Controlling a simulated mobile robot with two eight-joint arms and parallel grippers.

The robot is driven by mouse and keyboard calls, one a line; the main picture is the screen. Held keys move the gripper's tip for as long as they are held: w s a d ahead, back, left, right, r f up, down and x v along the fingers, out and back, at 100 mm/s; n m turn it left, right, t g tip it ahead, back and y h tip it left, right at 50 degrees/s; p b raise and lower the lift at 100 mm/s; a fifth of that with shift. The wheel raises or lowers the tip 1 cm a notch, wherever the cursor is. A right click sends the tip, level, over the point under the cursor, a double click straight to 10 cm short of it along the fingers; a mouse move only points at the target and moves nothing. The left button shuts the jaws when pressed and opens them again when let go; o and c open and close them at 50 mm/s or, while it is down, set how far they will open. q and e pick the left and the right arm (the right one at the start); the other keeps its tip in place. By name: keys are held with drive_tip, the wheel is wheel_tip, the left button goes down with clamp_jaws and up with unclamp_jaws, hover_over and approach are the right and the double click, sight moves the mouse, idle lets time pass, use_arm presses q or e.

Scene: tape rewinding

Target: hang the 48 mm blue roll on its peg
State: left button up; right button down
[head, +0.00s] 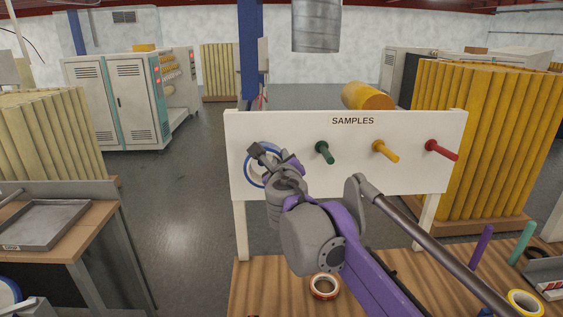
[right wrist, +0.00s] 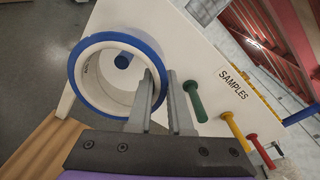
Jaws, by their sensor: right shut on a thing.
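The blue roll (head: 249,172) is a white ring with a blue rim, held upright at the left end of the white SAMPLES board (head: 352,180). My right gripper (head: 266,153) is shut on its wall and partly covers it in the head view. In the right wrist view the gripper (right wrist: 163,78) has one finger inside the roll (right wrist: 77,79) and one outside. The blue peg (right wrist: 122,61) shows through the roll's hole, above its middle. I cannot tell whether the roll is around the peg or in front of it. My left gripper is not in view.
Green (head: 324,152), yellow (head: 385,151) and red (head: 441,150) pegs stick out bare from the board. A red-rimmed roll (head: 325,287) and a yellow roll (head: 525,302) lie on the wooden table (head: 262,285) below. A grey tray (head: 40,222) sits on the left bench.

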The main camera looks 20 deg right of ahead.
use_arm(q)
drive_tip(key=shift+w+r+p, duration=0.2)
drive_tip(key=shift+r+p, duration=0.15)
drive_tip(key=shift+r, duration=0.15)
use_arm(e)
drive_tip(key=shift+x, duration=5.55)
drive_tip(key=shift+f, duration=0.1)
drive_tip(key=shift+a+f+b, duration=0.2)
drive_tip(key=shift+f+b, duration=0.05)
drive_tip(key=shift+f, duration=0.55)
drive_tip(key=shift+a+f+b, duration=0.15)
drive_tip(key=shift+f+b, duration=0.05)
drive_tip(key=shift+f, duration=0.65)
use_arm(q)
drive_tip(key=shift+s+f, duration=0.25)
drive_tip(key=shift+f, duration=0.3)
use_arm(e)
drive_tip(key=c, duration=0.8)
unclamp_jaws()
drive_tip(key=shift+r, duration=0.1)
drive_tip(key=shift+o, duration=0.2)
